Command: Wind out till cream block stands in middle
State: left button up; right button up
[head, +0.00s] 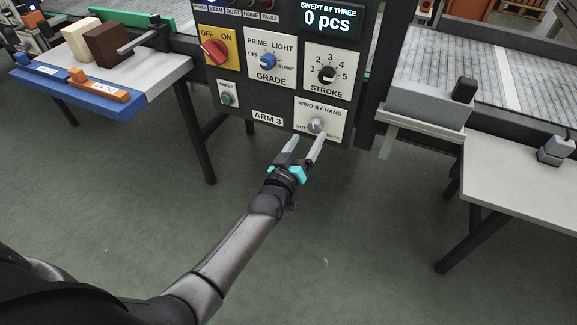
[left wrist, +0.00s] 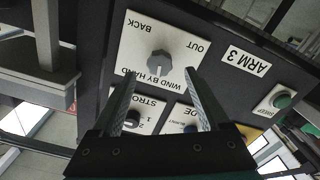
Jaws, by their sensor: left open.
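The grey knob (head: 316,125) sits on the white WIND BY HAND plate (head: 331,113), low on the dark control panel. It also shows in the left wrist view (left wrist: 160,64), with OUT and BACK marked on either side. My left gripper (head: 309,138) is open just in front of the knob. In the left wrist view its fingertips (left wrist: 162,76) lie on either side of the knob's lower part; I cannot tell whether they touch it. The cream block (head: 81,40) stands on the left table, left of a brown block (head: 108,44). My right gripper is out of view.
A grey pusher rod (head: 138,42) points at the brown block. A blue rail (head: 75,80) with orange pieces edges the left table (head: 150,72). The panel carries a red switch (head: 214,49), GRADE and STROKE knobs and a green button. Another table (head: 520,190) stands right.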

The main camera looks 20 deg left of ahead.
pick_arm(q)
jog(key=s+p, duration=0.3)
jog(key=s, duration=0.7)
jog(key=shift+s+a, duration=0.15)
jog(key=shift+s, duration=0.05)
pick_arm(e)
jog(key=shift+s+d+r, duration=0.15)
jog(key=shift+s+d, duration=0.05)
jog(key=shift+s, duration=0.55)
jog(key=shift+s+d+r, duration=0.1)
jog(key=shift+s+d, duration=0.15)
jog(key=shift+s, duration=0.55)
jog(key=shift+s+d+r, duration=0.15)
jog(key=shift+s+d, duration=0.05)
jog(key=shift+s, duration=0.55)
